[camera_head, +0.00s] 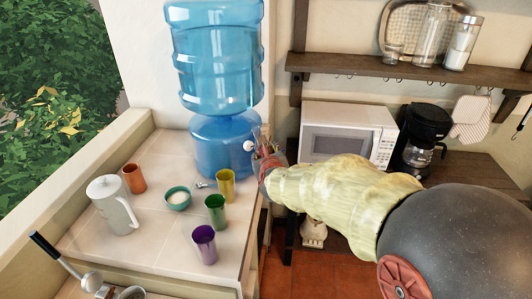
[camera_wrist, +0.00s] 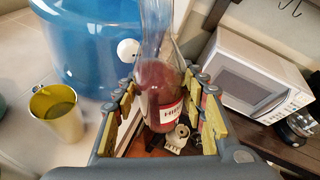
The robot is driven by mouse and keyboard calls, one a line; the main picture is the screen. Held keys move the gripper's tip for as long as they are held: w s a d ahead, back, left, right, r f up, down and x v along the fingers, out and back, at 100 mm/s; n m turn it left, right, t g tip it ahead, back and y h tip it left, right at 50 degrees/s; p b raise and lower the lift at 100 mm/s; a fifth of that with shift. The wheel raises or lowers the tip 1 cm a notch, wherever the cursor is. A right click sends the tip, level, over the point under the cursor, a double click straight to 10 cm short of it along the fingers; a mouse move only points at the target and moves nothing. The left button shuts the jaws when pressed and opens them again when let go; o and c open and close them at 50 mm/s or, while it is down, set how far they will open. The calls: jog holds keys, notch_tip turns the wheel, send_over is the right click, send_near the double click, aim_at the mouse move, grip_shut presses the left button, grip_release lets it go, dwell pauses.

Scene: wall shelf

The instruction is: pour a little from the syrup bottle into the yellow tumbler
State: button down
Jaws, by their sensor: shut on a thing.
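The syrup bottle (camera_wrist: 160,82) is clear glass with dark red liquid and a white label with red lettering. It stands between the fingers of my gripper (camera_wrist: 165,100), which is shut on it. In the head view my gripper (camera_head: 267,163) is at the right edge of the tiled counter, and the bottle is mostly hidden there. The yellow tumbler (camera_head: 225,186) stands upright on the counter, just left of my gripper and apart from it. The yellow tumbler also shows in the wrist view (camera_wrist: 58,113), left of the bottle, with its open mouth up.
A blue water dispenser (camera_head: 222,145) stands close behind the gripper. Green (camera_head: 215,210), purple (camera_head: 203,244) and orange (camera_head: 134,178) tumblers, a teal bowl (camera_head: 177,198) and a white pitcher (camera_head: 113,204) share the counter. A microwave (camera_head: 347,134) and coffee maker (camera_head: 421,140) are at right.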

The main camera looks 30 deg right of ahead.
jog(key=shift+b, duration=0.4)
jog(key=shift+a+f+n+p, duration=0.2)
jog(key=shift+f+n+p, duration=0.1)
jog(key=shift+p, duration=0.7)
jog(key=shift+a+f+n+h+p, duration=0.2)
jog(key=shift+f+n+h+p, duration=0.4)
jog(key=shift+p, duration=0.2)
jog(key=shift+w+a+f+n+h+p, duration=0.1)
jog(key=shift+a+f+n+h+p, duration=0.15)
jog(key=shift+f+n, duration=0.3)
jog(key=shift+w+a+f+n+h+p, duration=0.1)
jog(key=shift+f+n+h, duration=0.25)
jog(key=shift+f, duration=0.3)
jog(key=f+n+h, duration=0.1)
jog(key=a+f+n, duration=0.1)
jog(key=n, duration=0.1)
jog(key=shift+w+f+h, duration=0.1)
jog(key=shift+f+h, duration=0.1)
jog(key=shift+h, duration=0.2)
jog(key=shift+d+r+n+t+h+p, duration=0.2)
jog(key=shift+r+n+p, duration=0.45)
jog(key=shift+p, duration=0.45)
jog(key=shift+d+r+n+t+h+p, duration=0.1)
jog(key=shift+r+n+t+h+p, duration=0.15)
jog(key=shift+r+n+p, duration=0.65)
dwell(1.9)
